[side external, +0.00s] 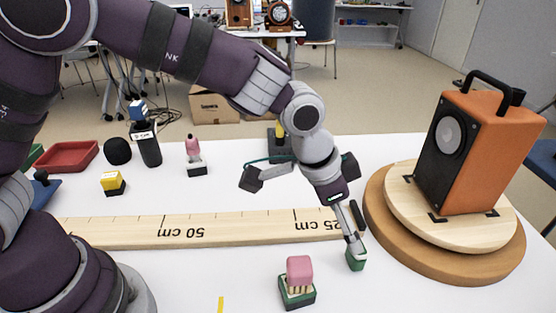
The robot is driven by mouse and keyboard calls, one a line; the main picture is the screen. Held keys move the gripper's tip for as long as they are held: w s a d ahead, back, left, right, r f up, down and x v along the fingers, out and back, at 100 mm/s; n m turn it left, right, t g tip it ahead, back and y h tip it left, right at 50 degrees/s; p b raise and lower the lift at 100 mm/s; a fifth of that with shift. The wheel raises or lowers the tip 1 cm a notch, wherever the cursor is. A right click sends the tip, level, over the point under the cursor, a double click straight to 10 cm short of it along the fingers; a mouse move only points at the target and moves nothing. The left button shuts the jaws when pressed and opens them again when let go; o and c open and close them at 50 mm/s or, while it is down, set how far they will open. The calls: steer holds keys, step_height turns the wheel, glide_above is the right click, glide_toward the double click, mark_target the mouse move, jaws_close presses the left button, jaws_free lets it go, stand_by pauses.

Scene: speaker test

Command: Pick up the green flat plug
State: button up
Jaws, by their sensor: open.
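A small green block (356,261), apparently the green flat plug, is on the white table left of the round wooden stand. My gripper (352,238) points down at it, its slim fingers reaching the block's top. The jaws are open. The fingertips overlap the block in this view, so I cannot tell whether they touch it or sit around it. Part of its upper side is hidden behind them.
A pink block on a green base (297,291) stands just left. A wooden ruler (190,231) lies behind it. The orange speaker (492,150) stands on the round wooden stand (376,212) close on the right. A yellow block (112,181) and pink plug (193,150) are farther left.

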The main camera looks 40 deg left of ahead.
mark_target(355, 257)
steer(key=x, duration=1)
steer(key=shift+w+f, duration=0.15)
steer(key=c, duration=1)
